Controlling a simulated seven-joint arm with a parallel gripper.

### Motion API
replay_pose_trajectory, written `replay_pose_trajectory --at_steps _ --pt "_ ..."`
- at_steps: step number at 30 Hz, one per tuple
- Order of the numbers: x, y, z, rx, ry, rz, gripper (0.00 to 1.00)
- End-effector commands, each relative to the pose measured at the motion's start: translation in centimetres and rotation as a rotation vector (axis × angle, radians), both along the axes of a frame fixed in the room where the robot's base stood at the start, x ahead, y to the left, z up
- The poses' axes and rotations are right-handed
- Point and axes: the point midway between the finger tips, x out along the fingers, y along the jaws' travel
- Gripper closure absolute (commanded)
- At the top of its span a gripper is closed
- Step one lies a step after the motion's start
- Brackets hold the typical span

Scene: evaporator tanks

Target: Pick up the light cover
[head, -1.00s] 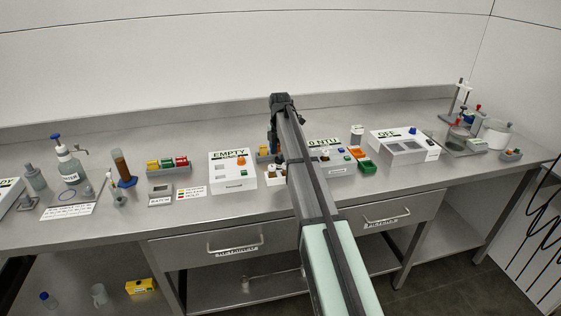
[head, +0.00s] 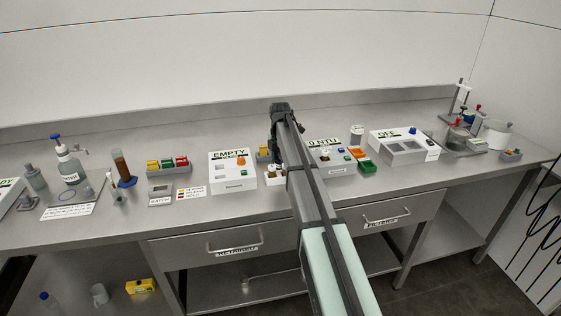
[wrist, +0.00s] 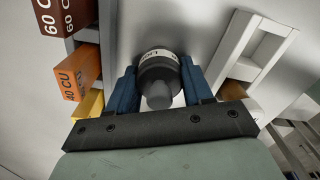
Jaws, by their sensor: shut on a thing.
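The light cover (wrist: 158,72) is a dark grey round cap with a pale label band that reads partly "LIGH". In the wrist view it sits between the two blue fingers of my gripper (wrist: 160,88), which is shut on it. A narrower dark knob on it faces the camera. In the head view my gripper (head: 275,132) is over the middle of the bench, between the EMPTY box and the 0 NTU box. The cover is hidden there behind my arm. Whether it touches the surface beneath cannot be told.
In the wrist view a rack with coloured blocks, an orange one (wrist: 78,78) among them, is close on the left. A white frame (wrist: 250,50) is close on the right. In the head view the EMPTY box (head: 232,182) and 0 NTU box (head: 335,168) flank my arm.

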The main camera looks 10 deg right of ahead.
Motion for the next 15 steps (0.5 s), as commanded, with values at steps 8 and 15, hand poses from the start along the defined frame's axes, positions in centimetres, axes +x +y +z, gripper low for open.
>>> replay_pose_trajectory --at_steps 8,15 --pt "0.0 0.0 0.0 0.0 0.0 0.0 0.79" --pt "0.1 0.0 1.4 0.0 -0.002 0.0 0.79"
